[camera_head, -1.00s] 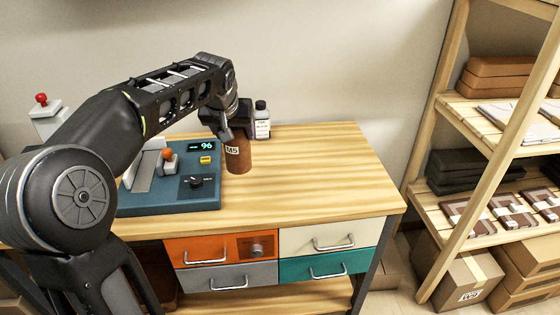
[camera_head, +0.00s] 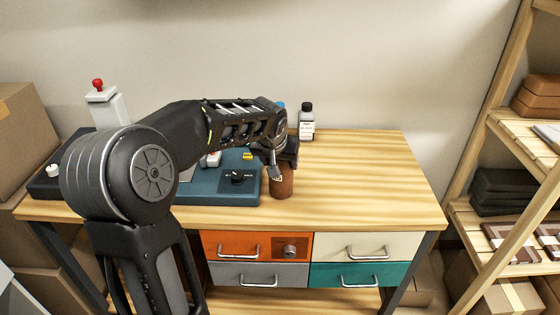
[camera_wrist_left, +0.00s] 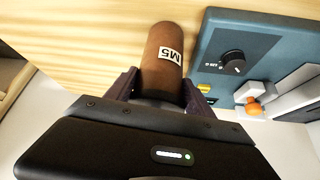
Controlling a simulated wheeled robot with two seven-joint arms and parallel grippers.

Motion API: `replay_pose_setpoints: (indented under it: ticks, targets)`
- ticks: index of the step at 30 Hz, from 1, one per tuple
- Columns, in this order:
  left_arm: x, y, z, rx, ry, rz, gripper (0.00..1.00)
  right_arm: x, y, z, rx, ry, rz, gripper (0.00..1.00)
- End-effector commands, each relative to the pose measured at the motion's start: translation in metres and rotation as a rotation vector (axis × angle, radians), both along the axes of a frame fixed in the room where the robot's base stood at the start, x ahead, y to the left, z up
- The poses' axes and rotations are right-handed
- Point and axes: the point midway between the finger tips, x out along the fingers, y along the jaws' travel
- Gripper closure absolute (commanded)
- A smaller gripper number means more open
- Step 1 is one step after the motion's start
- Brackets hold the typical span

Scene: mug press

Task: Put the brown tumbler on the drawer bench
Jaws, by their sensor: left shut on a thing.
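The brown tumbler (camera_head: 283,184) is at the bench top, just right of the blue press base. In the left wrist view the tumbler (camera_wrist_left: 161,58) shows a white "M5" label and lies between the two fingers. My left gripper (camera_head: 277,160) is shut on it from above and behind; the arm hides its upper part. In the left wrist view the gripper (camera_wrist_left: 160,88) has a finger on each side of it. Whether its base touches the wood cannot be told. The drawer bench (camera_head: 370,180) has a striped wooden top. My right gripper is not in view.
The blue press base (camera_head: 225,190) with a black knob stands close left of the tumbler. A white bottle with a dark cap (camera_head: 306,122) stands at the back. The bench top's right side is clear. A wooden shelf (camera_head: 480,150) stands at the right.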

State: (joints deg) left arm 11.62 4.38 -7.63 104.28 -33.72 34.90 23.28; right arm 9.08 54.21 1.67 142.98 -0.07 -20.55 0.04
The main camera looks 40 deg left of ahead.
Motion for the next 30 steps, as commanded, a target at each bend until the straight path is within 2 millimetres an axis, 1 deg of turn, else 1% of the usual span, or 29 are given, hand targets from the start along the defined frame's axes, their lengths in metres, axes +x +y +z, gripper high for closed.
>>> replay_pose_setpoints:
  ticks: [7, 11, 12, 18, 20, 26, 30]
  targets:
    - [0.0007, 0.0002, 0.0003, 0.001, -0.004, 0.0, 0.91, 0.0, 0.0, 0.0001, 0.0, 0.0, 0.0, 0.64]
    - [0.0007, 0.0001, -0.0039, 0.001, -0.004, 0.0, 0.91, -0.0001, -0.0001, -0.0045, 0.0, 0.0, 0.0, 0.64]
    - [0.0004, 0.0002, -0.0036, 0.0, -0.002, 0.001, 0.37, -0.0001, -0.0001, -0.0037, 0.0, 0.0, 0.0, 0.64]
    - [0.0003, 0.0, -0.003, 0.0, -0.002, 0.001, 0.2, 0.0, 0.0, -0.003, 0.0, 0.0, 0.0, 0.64]
    - [0.0004, 0.0001, -0.003, 0.0, -0.002, 0.001, 0.16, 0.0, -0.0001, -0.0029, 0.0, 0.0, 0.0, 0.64]
    - [0.0004, 0.0001, -0.003, 0.0, -0.002, 0.001, 0.16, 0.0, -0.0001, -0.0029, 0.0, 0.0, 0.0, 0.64]
    - [0.0004, 0.0001, 0.0009, 0.0, -0.002, 0.0, 0.16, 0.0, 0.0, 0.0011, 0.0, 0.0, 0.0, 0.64]
